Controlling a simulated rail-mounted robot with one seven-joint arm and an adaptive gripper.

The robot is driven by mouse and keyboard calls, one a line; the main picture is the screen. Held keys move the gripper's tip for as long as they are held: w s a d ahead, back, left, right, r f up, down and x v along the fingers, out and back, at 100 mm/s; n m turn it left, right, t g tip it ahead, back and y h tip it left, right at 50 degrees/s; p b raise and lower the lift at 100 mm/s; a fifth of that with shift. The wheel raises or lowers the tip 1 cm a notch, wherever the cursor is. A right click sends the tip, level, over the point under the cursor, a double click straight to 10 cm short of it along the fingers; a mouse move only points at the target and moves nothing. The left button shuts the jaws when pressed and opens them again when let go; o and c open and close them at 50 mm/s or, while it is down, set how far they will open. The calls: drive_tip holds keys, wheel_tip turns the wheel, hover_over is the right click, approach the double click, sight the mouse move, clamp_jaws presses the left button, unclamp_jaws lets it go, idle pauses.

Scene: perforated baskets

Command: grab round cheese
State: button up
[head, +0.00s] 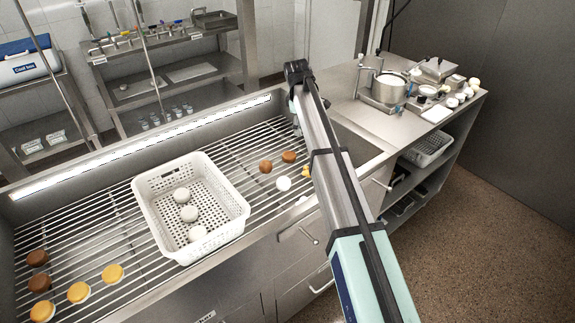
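Three white round cheeses (189,213) lie in a row inside the white perforated basket (240,222) on the slatted rack. Yellow-topped round pieces (112,273) and brown round pieces (37,258) lie on the rack at the lower left. To the right of the basket lie a brown round piece (265,166), an orange-brown one (289,157) and a white one (283,183). My arm reaches up across the right part of the rack. I cannot make out my gripper; the arm's far end hides what is beyond it.
The rack (110,220) sits in a metal basin with raised edges. At the right, a steel counter holds a pot (388,88), scales and small jars. A shelf unit (170,75) stands behind. Bare slats lie left of the basket.

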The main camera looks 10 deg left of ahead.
drive_tip(key=a+n+y, duration=0.1)
drive_tip(key=a+n, duration=0.1)
drive_tip(key=a, duration=0.4)
drive_tip(key=p, duration=0.2)
hover_over(290, 155)
drive_tip(key=shift+g, duration=0.3)
drive_tip(key=f, duration=0.8)
drive_tip(key=s+f, duration=0.1)
drive_tip(key=f, duration=0.3)
drive_tip(key=shift+a+f, duration=0.3)
drive_tip(key=shift+a, duration=0.1)
drive_tip(key=shift+w+d+f+p, duration=0.1)
drive_tip(key=shift+w+f+p, duration=0.1)
drive_tip(key=shift+f, duration=0.65)
drive_tip(key=shift+w+d+f+p, duration=0.1)
drive_tip(key=shift+w+f, duration=0.1)
drive_tip(key=shift+f, duration=0.7)
drive_tip(key=shift+w+d+f+p, duration=0.1)
drive_tip(key=shift+w+f+p, duration=0.1)
drive_tip(key=shift+f, duration=0.65)
drive_tip(key=c, duration=1.3)
